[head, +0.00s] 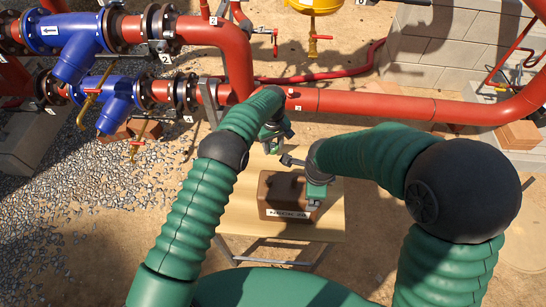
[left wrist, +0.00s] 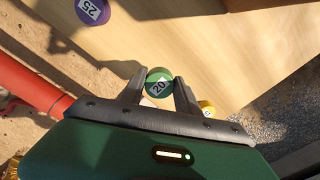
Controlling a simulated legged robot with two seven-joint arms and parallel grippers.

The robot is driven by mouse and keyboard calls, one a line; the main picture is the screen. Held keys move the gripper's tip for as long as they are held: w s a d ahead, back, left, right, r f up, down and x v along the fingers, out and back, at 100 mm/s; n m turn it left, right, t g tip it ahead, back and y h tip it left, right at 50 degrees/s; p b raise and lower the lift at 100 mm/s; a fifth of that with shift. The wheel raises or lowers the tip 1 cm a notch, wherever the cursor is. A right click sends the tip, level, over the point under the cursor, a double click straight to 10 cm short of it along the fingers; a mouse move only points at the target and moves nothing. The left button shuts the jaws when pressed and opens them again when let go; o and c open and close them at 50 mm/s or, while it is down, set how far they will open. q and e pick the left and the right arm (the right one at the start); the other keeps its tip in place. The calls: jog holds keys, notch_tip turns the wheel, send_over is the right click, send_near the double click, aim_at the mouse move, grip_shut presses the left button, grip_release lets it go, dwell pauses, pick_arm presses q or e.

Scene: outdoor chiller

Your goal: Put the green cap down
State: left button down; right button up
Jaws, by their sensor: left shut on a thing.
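The green cap (left wrist: 157,75), with a white label reading 20, sits between the two dark fingers of my left gripper (left wrist: 159,88) in the left wrist view. The gripper is shut on it, over the pale wooden table top. In the head view my left gripper (head: 275,138) is at the table's far left part, and the cap is not discernible there. My right gripper (head: 316,186) is by the brown box on the table; its fingers are too small and covered to tell open or shut.
A purple cap (left wrist: 93,10) labelled 25 and a yellow cap (left wrist: 206,107) lie near the green one. The brown box (head: 281,191) stands on the wooden table (head: 240,212). Red pipes (head: 380,106) run behind the table. The table's front left is clear.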

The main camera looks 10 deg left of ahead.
aim_at(273, 160)
pick_arm(q)
notch_tip(273, 160, down, 6)
jog(key=shift+f, duration=0.15)
jog(key=shift+f, duration=0.1)
jog(key=c, duration=0.9)
grip_release()
